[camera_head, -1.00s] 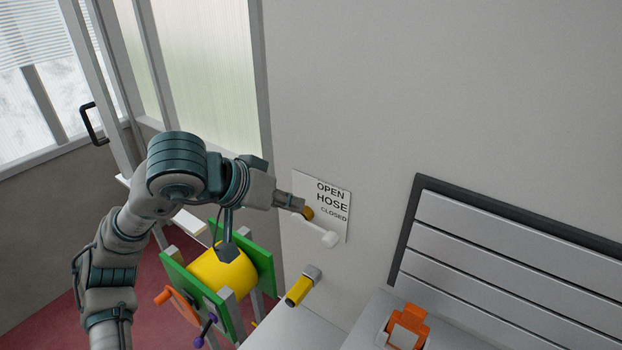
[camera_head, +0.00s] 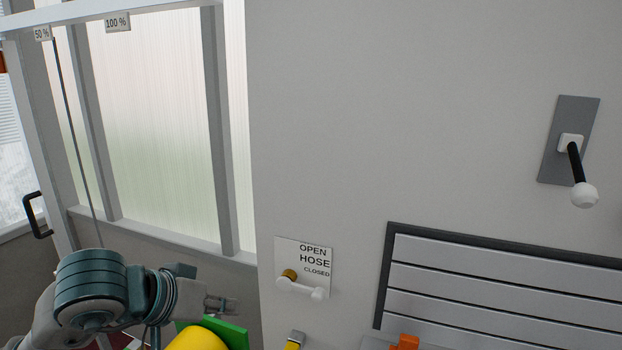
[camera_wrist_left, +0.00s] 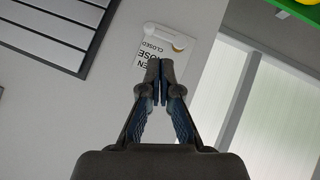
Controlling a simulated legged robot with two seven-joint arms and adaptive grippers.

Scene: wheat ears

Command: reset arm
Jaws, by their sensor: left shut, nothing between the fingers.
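My left arm comes in from the lower left in the head view. Its gripper (camera_head: 222,305) is left of the hose sign (camera_head: 318,257), apart from the white lever (camera_head: 302,288) on that sign. In the left wrist view the gripper (camera_wrist_left: 160,66) is shut with its fingertips together and nothing between them. The sign (camera_wrist_left: 196,50) and its white lever (camera_wrist_left: 168,36) show beyond the fingertips there. My right gripper is in neither view.
A black lever with a white knob (camera_head: 585,194) is on a grey wall plate at the right. A slatted panel (camera_head: 480,280) is below it. A yellow drum (camera_head: 195,340) with a green side is under the gripper. The wall between is bare.

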